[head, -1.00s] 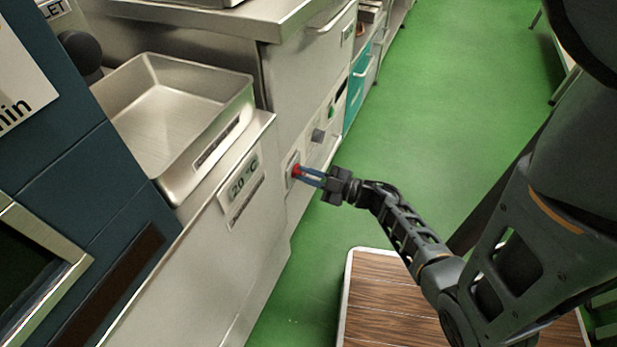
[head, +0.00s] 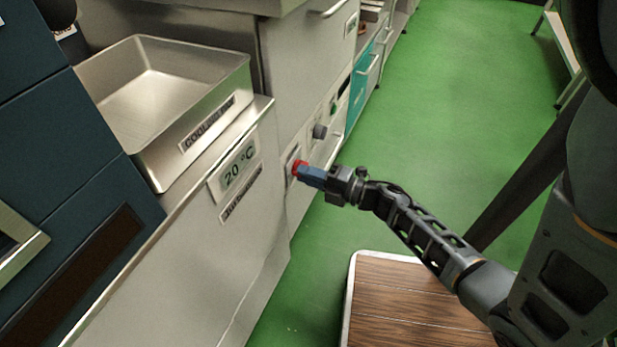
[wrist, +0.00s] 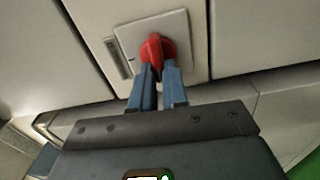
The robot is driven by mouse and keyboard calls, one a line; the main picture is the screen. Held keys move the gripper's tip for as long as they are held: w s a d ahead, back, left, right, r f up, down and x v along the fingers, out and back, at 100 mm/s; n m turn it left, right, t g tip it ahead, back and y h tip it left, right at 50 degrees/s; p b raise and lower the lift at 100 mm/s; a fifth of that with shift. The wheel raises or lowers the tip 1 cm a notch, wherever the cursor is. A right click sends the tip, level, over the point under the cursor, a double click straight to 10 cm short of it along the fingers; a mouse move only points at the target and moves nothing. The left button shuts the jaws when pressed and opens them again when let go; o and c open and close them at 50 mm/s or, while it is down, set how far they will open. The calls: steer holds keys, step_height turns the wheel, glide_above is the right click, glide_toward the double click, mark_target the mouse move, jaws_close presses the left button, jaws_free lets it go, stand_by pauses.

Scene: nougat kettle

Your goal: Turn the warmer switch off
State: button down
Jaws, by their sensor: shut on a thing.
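The warmer switch is a red rotary knob (wrist: 156,47) on a pale square plate (wrist: 186,26) on the cabinet front. A small label beside the plate is too small to read. In the head view the red knob (head: 298,167) shows at my fingertips. My gripper (wrist: 157,78) has its two blue fingers shut on the red knob, one on each side. In the head view my gripper (head: 311,176) reaches the panel from the right. The fingers hide part of the knob.
A grey knob (head: 319,131) sits farther along the same panel. A metal tray (head: 215,118) rests on the counter above a 20 °C display (head: 238,170). A wood-topped platform (head: 420,300) stands below my arm. The green floor (head: 450,100) is clear behind.

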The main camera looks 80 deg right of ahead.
steer(key=shift+f+n, duration=0.1)
steer(key=shift+n, duration=0.3)
steer(key=c, duration=1.1)
jaws_free()
steer(key=shift+c, duration=0.2)
steer(key=shift+s, duration=0.1)
steer(key=v, duration=0.7)
steer(key=shift+s+a+p, duration=0.15)
steer(key=shift+s+p, duration=0.2)
steer(key=shift+p, duration=0.05)
